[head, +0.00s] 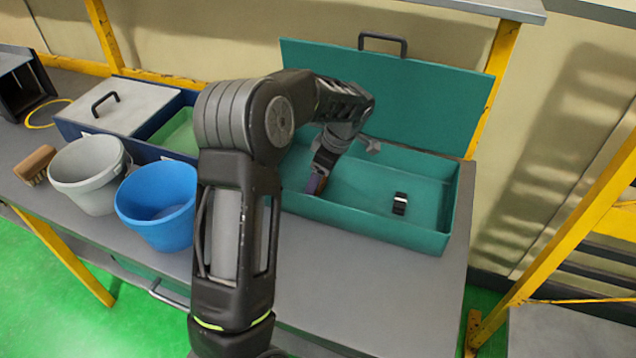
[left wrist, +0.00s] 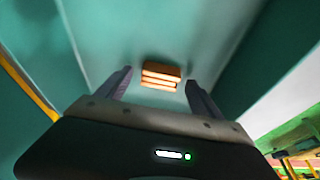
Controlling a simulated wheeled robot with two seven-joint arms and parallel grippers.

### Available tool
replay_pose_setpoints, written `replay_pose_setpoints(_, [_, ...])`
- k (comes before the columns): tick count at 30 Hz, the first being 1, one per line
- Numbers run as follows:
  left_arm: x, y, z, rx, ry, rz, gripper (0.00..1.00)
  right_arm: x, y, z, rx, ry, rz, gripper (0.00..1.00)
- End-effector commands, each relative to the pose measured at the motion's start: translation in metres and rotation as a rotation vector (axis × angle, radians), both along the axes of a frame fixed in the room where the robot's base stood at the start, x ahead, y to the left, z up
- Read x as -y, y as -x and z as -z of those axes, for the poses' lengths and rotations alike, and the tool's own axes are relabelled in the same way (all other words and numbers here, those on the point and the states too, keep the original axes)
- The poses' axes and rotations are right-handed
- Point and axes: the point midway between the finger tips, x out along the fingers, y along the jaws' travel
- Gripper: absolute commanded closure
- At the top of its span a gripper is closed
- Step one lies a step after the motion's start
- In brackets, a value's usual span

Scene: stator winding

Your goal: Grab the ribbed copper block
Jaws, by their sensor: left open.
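The ribbed copper block (left wrist: 160,76) shows in the left wrist view as a small orange piece with bright ridges, on the floor of the teal box. My left gripper (left wrist: 160,80) is open, with one finger on each side of the block in that view and visible gaps between. In the head view my left arm reaches down into the left part of the open teal box (head: 370,220), and my left gripper (head: 318,182) is low inside it. The block cannot be made out clearly there. My right gripper is in neither view.
A small black and silver piece (head: 400,204) lies in the right part of the teal box, whose lid (head: 400,95) stands open behind. To the left are a blue bucket (head: 155,200), a grey bucket (head: 88,175), a brush (head: 35,165) and a partly lidded box (head: 125,105).

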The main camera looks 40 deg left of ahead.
Motion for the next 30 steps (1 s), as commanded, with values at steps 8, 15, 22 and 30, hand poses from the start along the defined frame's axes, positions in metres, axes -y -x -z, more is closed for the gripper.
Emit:
replay_pose_setpoints(8, [0.0000,0.0000,-0.0003,0.000,0.000,0.000,0.27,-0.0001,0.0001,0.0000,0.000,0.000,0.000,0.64])
replay_pose_setpoints(15, [0.0000,0.0000,-0.0003,0.000,0.000,0.000,0.47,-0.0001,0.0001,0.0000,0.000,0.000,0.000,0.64])
replay_pose_setpoints(22, [0.0000,0.0000,-0.0003,0.000,0.000,0.000,0.65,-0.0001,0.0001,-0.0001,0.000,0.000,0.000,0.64])
replay_pose_setpoints(30, [0.0000,0.0000,-0.0003,0.000,0.000,0.000,0.87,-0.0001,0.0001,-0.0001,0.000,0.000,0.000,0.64])
